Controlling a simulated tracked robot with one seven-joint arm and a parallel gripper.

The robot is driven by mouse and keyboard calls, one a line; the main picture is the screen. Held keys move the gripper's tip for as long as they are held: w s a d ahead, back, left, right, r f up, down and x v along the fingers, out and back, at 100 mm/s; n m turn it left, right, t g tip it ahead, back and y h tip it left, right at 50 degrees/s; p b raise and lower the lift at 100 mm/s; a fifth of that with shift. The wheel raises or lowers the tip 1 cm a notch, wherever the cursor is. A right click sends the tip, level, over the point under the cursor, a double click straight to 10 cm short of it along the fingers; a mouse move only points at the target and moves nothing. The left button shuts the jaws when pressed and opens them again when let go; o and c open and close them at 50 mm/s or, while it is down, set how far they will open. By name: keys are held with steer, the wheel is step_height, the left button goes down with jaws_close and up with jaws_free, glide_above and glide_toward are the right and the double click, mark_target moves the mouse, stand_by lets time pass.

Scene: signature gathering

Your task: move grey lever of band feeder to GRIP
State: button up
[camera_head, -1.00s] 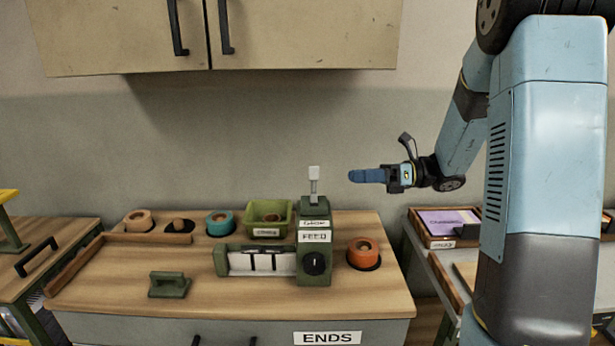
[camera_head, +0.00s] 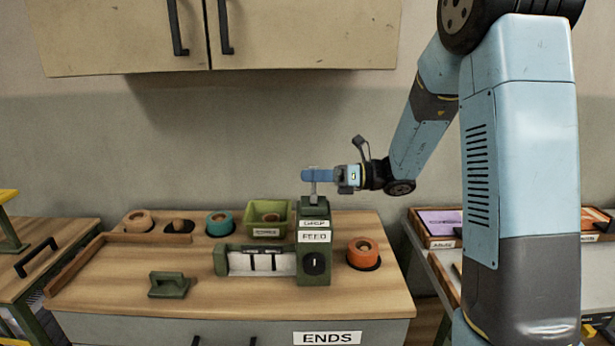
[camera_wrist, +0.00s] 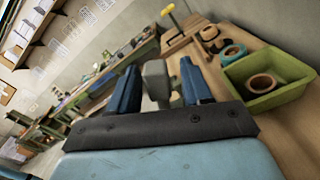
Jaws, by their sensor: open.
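The green band feeder (camera_head: 314,250) stands on the wooden bench top, with GRIP and FEED labels and a black knob on its front. Its grey lever (camera_head: 314,188) rises upright from the top; the upper end is hidden behind my gripper in the head view. My gripper (camera_head: 317,174) is level and reaches in from the right at the lever's top. In the wrist view my gripper (camera_wrist: 158,86) has its two blue fingers apart, and the grey lever head (camera_wrist: 156,80) stands between them. I cannot tell whether either finger touches it.
A green bin (camera_head: 251,231) with a roll in it stands left of the feeder. An orange roll (camera_head: 362,254) sits close on the right, a teal roll (camera_head: 219,223) further left. A green handled block (camera_head: 169,285) lies in front. A cupboard (camera_head: 300,35) hangs above.

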steer(key=shift+a, duration=0.9)
jaws_close()
